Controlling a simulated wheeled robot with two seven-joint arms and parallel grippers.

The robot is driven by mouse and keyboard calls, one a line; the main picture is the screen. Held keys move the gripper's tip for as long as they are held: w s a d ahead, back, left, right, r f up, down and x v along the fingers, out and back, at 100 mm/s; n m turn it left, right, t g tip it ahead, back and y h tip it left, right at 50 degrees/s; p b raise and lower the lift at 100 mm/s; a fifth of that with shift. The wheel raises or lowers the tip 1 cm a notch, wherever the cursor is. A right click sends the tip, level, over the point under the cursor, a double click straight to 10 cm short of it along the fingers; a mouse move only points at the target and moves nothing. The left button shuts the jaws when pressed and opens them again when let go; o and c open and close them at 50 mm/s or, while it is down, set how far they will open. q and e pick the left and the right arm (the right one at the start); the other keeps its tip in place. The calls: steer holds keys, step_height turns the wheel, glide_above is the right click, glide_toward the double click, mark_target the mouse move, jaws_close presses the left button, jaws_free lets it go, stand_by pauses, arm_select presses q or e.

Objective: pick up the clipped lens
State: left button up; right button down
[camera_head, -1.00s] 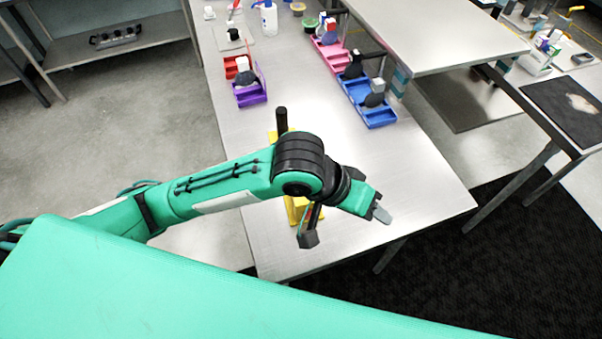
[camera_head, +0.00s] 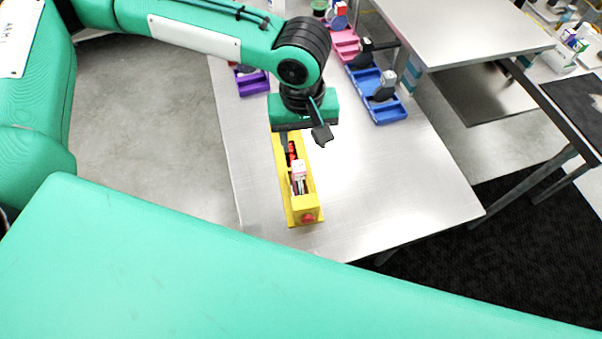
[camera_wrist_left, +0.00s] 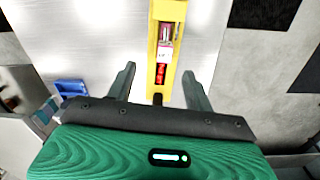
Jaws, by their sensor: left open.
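A narrow yellow holder (camera_head: 306,203) lies on the metal table; it also shows in the wrist view (camera_wrist_left: 168,10). In it sit a small white and pink block (camera_head: 299,168), seen in the wrist view too (camera_wrist_left: 165,52), and a red part (camera_wrist_left: 160,74). I cannot tell which piece is the clipped lens. My left gripper (camera_head: 303,140) hangs above the holder's far part. In the wrist view its open, empty fingers (camera_wrist_left: 159,70) stand on either side of the holder, apart from it. The right gripper is out of view.
Blue trays (camera_head: 385,115) with dark, rounded pieces stand at the back right. A pink tray (camera_head: 346,46) is behind them and a purple tray (camera_head: 252,82) at the back left. The table (camera_head: 410,185) right of the holder is clear.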

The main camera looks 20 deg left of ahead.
mark_target(299, 166)
arm_select(q)
steer(key=shift+n, duration=0.5)
steer(key=f, duration=0.2)
steer(key=a+f+p, duration=0.1)
steer(key=f, duration=0.2)
steer(key=f+p, duration=0.1)
steer(key=f, duration=0.1)
steer(key=shift+w+a+f, duration=0.15)
steer(key=shift+w+f, duration=0.2)
steer(key=shift+f+p, duration=0.45)
step_height(299, 166, down, 3)
steer(key=shift+w+a+f+p, duration=0.1)
steer(key=shift+w+f+p, duration=0.1)
steer(key=shift+p, duration=0.6)
steer(key=shift+f, duration=0.55)
jaws_close()
steer(key=shift+r, duration=0.1)
